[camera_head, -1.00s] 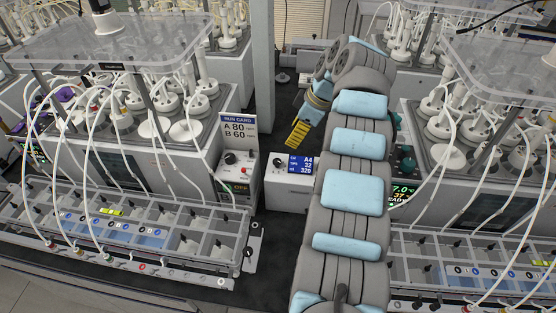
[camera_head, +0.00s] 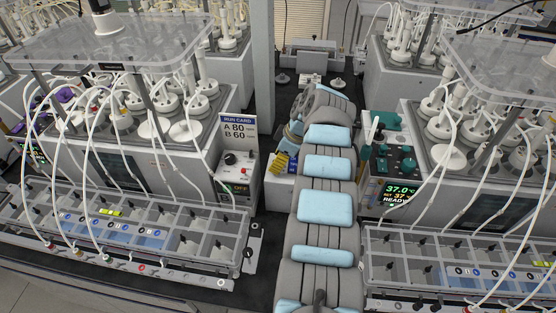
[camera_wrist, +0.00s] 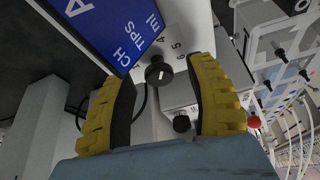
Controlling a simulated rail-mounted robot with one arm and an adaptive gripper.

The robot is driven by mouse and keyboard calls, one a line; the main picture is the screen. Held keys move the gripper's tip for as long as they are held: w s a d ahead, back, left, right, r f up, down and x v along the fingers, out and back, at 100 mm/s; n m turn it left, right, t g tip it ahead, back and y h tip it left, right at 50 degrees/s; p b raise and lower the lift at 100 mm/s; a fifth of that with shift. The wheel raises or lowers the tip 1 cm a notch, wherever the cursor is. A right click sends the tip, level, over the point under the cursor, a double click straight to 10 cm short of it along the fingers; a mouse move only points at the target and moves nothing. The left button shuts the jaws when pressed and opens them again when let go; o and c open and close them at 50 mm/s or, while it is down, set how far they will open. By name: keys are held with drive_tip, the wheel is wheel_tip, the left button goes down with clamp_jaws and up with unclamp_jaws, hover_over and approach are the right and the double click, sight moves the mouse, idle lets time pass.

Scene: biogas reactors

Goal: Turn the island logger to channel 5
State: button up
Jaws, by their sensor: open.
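The island logger (camera_head: 278,193) is a pale box in the aisle, mostly hidden behind my arm in the head view. In the wrist view its blue screen (camera_wrist: 112,30) shows the words CH, TIPS and ml, with a cut-off letter A. Its black selector knob (camera_wrist: 157,75) has a white mark, with the numbers 5 and 6 printed beside it; I cannot tell which number the mark points at. My gripper (camera_wrist: 160,72) is open, its yellow fingers on either side of the knob in the picture. Contact cannot be told. In the head view my gripper (camera_head: 282,162) shows only partly.
A grey control box (camera_head: 236,186) with a black knob and an OFF display stands left of the logger, under a RUN CARD sign (camera_head: 237,131). Reactor benches with tubing flank the aisle. A heater display (camera_head: 398,194) reads 37.0 and READY at right.

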clamp_jaws()
drive_tip(key=shift+f+m+p, duration=0.1)
drive_tip(key=shift+m+p, duration=0.5)
drive_tip(key=shift+p, duration=1.05)
unclamp_jaws()
drive_tip(key=shift+t, duration=0.3)
